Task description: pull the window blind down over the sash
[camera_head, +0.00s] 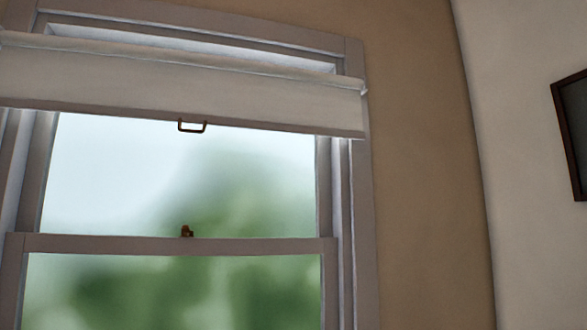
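My gripper is not in this view.
The window frame (358,240) borders the sash on the right. A tan wall (425,200) lies beside it and meets a lighter wall at a corner. A dark picture frame (568,140) hangs at the far right. Nothing stands in front of the window in view.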

